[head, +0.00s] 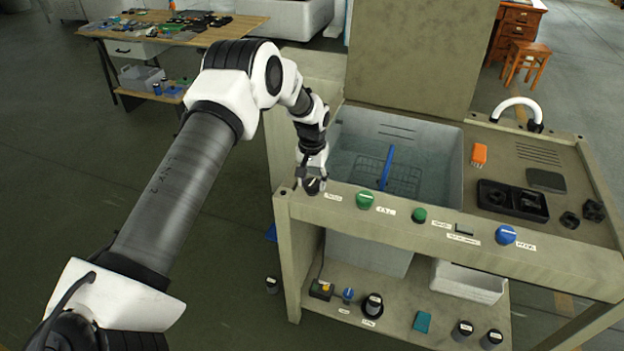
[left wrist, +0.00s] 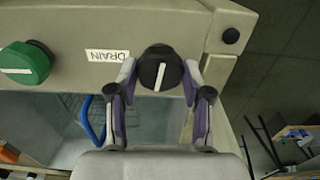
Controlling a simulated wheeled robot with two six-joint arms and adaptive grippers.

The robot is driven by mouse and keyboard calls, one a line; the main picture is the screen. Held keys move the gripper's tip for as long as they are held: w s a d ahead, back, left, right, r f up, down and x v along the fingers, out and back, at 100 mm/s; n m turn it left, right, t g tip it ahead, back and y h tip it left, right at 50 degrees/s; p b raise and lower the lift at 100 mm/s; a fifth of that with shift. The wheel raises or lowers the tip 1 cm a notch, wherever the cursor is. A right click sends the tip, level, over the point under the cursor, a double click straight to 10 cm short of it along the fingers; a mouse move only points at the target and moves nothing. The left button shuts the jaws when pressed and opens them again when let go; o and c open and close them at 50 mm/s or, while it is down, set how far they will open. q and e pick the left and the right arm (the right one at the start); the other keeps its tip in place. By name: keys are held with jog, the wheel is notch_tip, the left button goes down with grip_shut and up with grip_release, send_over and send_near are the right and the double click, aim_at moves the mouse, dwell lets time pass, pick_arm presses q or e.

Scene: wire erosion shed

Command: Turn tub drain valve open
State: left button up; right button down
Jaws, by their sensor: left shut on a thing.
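The tub drain valve is a black round knob (left wrist: 160,72) with a white pointer line, on the front rail beside a label (left wrist: 107,55) reading DRAIN. My left gripper (left wrist: 160,82) has its two fingers on either side of the knob and is shut on it. In the wrist view the pointer line runs nearly upright, tilted slightly. In the head view my left gripper (head: 312,184) is at the left end of the rail and mostly hides the knob. The tub (head: 340,150) behind the rail holds a wire rack and a blue bar. My right gripper is not in view.
A green knob (head: 364,200), a smaller green knob (head: 419,215) and a blue knob (head: 505,235) line the rail to the right. A black tray (head: 512,201) and an orange block (head: 479,154) lie on the bench top. The lower shelf holds a white bin (head: 468,281) and small parts.

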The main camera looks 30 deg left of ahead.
aim_at(312, 183)
pick_arm(q)
jog(key=shift+s+f+n, duration=0.15)
jog(key=shift+f+n, duration=0.05)
jog(key=shift+n, duration=0.5)
jog(key=o, duration=1.2)
jog(key=shift+c, duration=0.2)
notch_tip(312, 183, up, 12)
jog(key=shift+w, duration=0.2)
